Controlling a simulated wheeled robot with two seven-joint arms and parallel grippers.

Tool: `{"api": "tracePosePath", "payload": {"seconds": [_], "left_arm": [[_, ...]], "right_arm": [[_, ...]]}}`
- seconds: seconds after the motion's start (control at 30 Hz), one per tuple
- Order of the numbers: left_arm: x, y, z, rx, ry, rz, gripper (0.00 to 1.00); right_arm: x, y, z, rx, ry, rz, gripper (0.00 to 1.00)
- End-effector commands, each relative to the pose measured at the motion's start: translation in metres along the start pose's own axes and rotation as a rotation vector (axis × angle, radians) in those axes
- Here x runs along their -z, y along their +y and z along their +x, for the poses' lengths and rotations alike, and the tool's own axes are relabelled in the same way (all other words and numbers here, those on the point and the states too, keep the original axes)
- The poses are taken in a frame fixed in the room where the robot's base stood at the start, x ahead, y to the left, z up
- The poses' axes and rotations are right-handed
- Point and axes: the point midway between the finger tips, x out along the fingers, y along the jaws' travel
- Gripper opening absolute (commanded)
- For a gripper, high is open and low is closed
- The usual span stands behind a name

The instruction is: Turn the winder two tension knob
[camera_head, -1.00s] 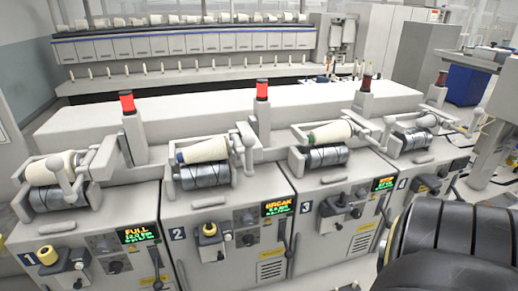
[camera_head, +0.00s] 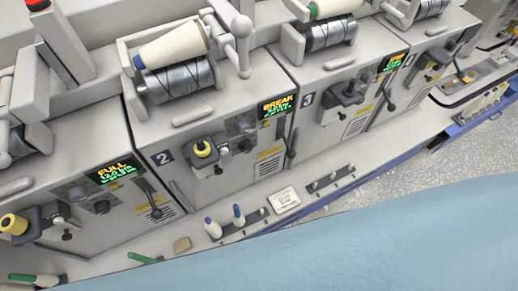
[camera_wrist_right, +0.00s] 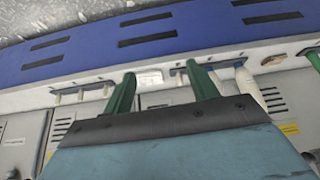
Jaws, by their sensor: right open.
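Winder two (camera_head: 222,165), marked with a 2, is in the middle of the head view, with an orange BREAK line on its display (camera_head: 277,107). A small dark knob (camera_head: 245,146) sits on its grey front panel, left of and below the display; I take it to be the tension knob. My right gripper (camera_wrist_right: 162,88) shows in the wrist view with two green fingers apart and nothing between them. It points at the ledge and blue edge, with winder fronts upside down behind it. The gripper's fingers are not seen in the head view. My left gripper is not in view.
A yellow-ringed holder (camera_head: 203,150) sticks out left of the knob, and a dark lever (camera_head: 291,143) stands right of it. On the ledge below are blue-tipped bobbins (camera_head: 239,215), a white plate (camera_head: 285,200) and a brown block (camera_head: 182,244). My light-blue arm fills the lower right.

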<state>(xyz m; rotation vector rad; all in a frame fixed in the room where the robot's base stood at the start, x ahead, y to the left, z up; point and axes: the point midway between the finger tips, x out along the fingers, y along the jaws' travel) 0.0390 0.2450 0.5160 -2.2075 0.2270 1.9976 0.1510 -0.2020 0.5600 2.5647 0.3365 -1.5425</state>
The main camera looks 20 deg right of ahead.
Motion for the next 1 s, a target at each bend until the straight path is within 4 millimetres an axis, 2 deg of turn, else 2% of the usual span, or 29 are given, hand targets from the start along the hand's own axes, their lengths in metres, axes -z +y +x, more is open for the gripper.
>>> {"api": "tracePosePath", "payload": {"seconds": [0.03,0.13,0.2,0.33,0.43,0.5,0.6,0.77,1.0], "left_arm": [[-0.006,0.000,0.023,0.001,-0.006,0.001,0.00],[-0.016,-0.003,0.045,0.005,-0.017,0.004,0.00],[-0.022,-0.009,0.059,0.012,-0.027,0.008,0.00],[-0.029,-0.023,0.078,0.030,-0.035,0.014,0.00],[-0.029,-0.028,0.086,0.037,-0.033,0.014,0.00],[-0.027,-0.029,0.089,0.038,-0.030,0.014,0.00],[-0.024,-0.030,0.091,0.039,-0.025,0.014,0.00],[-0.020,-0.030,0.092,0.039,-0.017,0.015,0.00],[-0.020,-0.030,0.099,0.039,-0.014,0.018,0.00]], "right_arm": [[0.037,-0.008,0.016,0.008,0.140,-0.005,0.58],[0.114,-0.020,0.012,0.010,0.413,-0.007,0.58],[0.162,-0.025,-0.002,0.003,0.591,-0.002,0.58],[0.227,-0.030,-0.039,-0.018,0.856,0.019,0.58],[0.255,-0.031,-0.065,-0.035,0.989,0.037,0.58],[0.267,-0.031,-0.077,-0.043,1.045,0.046,0.58],[0.278,-0.030,-0.085,-0.050,1.083,0.053,0.58],[0.296,-0.029,-0.077,-0.051,1.088,0.054,0.58],[0.341,-0.026,-0.052,-0.050,1.087,0.054,0.58]]}}
